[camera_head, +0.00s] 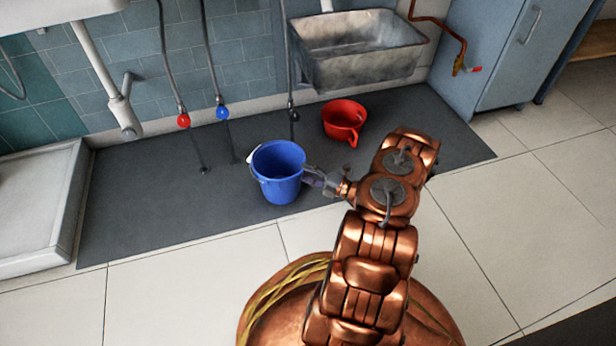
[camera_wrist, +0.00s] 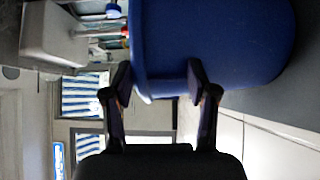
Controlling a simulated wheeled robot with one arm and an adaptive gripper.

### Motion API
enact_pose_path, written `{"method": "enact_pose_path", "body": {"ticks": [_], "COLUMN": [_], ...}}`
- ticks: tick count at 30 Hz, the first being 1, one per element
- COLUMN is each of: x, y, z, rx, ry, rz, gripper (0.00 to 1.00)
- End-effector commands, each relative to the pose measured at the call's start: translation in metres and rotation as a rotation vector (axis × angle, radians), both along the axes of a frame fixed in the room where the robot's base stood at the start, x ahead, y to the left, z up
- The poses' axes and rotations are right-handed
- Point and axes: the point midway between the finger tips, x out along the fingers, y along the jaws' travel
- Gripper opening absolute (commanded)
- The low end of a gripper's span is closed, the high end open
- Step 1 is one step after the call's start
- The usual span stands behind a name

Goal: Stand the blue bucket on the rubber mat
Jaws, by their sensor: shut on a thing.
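The blue bucket (camera_head: 277,176) is upright and looks empty, over the front middle part of the dark rubber mat (camera_head: 160,217). I cannot tell whether its base touches the mat. My gripper (camera_head: 314,179) is at the bucket's right side, shut on it near the rim. In the wrist view the blue bucket (camera_wrist: 215,45) fills the upper middle, and my gripper's two fingertips (camera_wrist: 158,85) sit on either side of its rim edge. The bucket's base is not clear in the wrist view.
Hoses with a red valve (camera_head: 183,120) and a blue valve (camera_head: 222,112) hang behind the bucket. A white shower tray (camera_head: 35,215) is at the left, a cabinet (camera_head: 510,50) at the right.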

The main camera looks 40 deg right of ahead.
Motion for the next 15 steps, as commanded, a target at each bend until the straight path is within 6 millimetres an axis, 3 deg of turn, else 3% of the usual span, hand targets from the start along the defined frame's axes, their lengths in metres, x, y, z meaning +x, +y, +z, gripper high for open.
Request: {"method": "enact_pose_path", "body": {"ticks": [11, 12, 15], "x": [0.0004, 0.0003, 0.0003], "y": [-0.0004, -0.0006, -0.0006], "z": [-0.0018, -0.0024, -0.0021], "rx": [-0.001, -0.001, -0.001], "ry": [-0.002, -0.002, -0.002], "rz": [0.0, 0.0, -0.001], "gripper": [0.0, 0.59, 0.69]}}
